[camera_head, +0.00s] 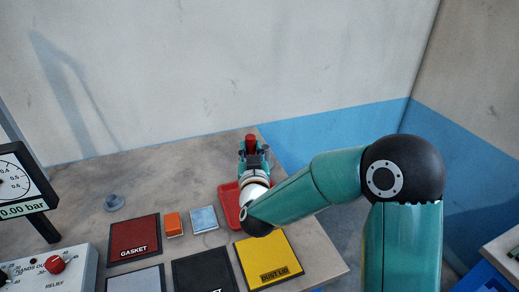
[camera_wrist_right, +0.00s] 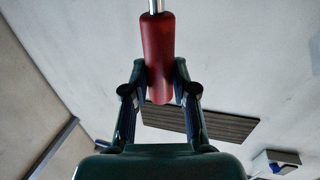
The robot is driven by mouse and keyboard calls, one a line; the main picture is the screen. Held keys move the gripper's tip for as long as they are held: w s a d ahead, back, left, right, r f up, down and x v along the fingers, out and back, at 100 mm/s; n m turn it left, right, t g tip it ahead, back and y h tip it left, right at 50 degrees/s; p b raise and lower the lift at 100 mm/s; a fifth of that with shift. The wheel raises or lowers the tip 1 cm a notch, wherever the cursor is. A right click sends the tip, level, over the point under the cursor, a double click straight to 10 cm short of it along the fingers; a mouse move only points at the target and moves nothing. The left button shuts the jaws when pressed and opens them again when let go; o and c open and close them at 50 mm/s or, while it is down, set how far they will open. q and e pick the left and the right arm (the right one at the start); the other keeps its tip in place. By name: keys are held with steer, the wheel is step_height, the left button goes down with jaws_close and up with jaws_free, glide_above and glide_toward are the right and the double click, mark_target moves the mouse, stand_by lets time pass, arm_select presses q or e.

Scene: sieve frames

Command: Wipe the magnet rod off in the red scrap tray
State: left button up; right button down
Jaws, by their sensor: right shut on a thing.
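My right gripper (camera_head: 252,152) is shut on the magnet rod, whose red handle (camera_head: 250,139) shows just beyond the fingers. In the right wrist view the red handle (camera_wrist_right: 158,55) sits between the two fingers (camera_wrist_right: 160,92), and a short piece of its silver shaft (camera_wrist_right: 156,5) shows at the top edge; the rest is out of frame. The red scrap tray (camera_head: 228,204) lies on the bench. My right wrist covers much of the tray, so its inside is mostly hidden. I cannot tell whether the rod touches anything. My left gripper is not in view.
Left of the tray lie a light blue pad (camera_head: 204,219), an orange block (camera_head: 173,224) and a dark red GASKET mat (camera_head: 134,238). A yellow DUST LID mat (camera_head: 270,259) lies in front. A gauge (camera_head: 22,185) and control box (camera_head: 48,272) stand left.

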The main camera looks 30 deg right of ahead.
steer(key=shift+w+a, duration=0.2)
steer(key=shift+a, duration=0.6)
steer(key=shift+w+a, duration=0.15)
steer(key=shift+a, duration=0.65)
steer(key=shift+d+f+b, duration=0.1)
steer(key=shift+b, duration=0.2)
steer(key=shift+s+d+f+b, duration=0.1)
steer(key=shift+s+d+b, duration=0.25)
steer(key=shift+d, duration=0.6)
steer(key=shift+s+d+r+b, duration=0.15)
steer(key=shift+d+b, duration=0.25)
steer(key=shift+d, duration=0.55)
steer(key=shift+s+d+f+b, duration=0.15)
steer(key=shift+s+d+b, duration=0.2)
steer(key=shift+d, duration=0.6)
steer(key=shift+w, duration=0.1)
step_height(320, 180, up, 8)
steer(key=p, duration=0.5)
steer(key=shift+w, duration=0.1)
